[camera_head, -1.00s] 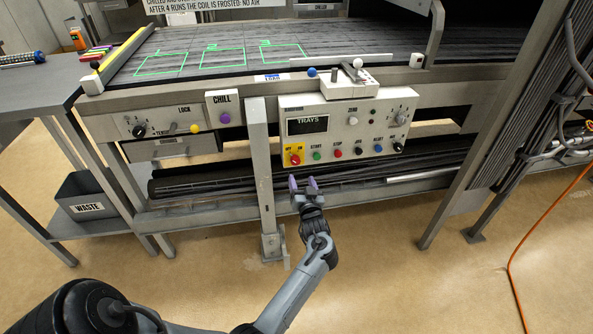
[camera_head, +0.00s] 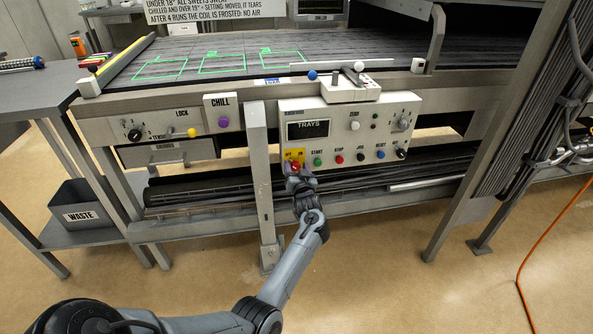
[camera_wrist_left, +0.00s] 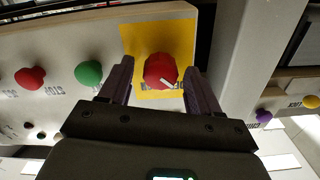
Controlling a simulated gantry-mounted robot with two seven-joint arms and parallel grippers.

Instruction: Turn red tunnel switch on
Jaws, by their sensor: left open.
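The red switch (camera_head: 295,167) is a round knob with a pale pointer mark, on a yellow plate at the lower left of the white control panel (camera_head: 340,112). In the left wrist view the red switch (camera_wrist_left: 161,71) sits between the two purple fingers, in front of the yellow plate (camera_wrist_left: 183,38). My left gripper (camera_head: 300,172) is open, with a finger on each side of the knob and small gaps showing. In the left wrist view my left gripper (camera_wrist_left: 160,85) appears upside down relative to the panel labels. My right gripper is not in view.
Green (camera_head: 318,161) and red (camera_head: 339,159) buttons sit close beside the switch on the panel. A grey post (camera_head: 259,170) stands just left of it. A purple knob (camera_head: 223,122) and a yellow knob (camera_head: 192,132) are further left. An orange cable (camera_head: 522,275) lies on the floor.

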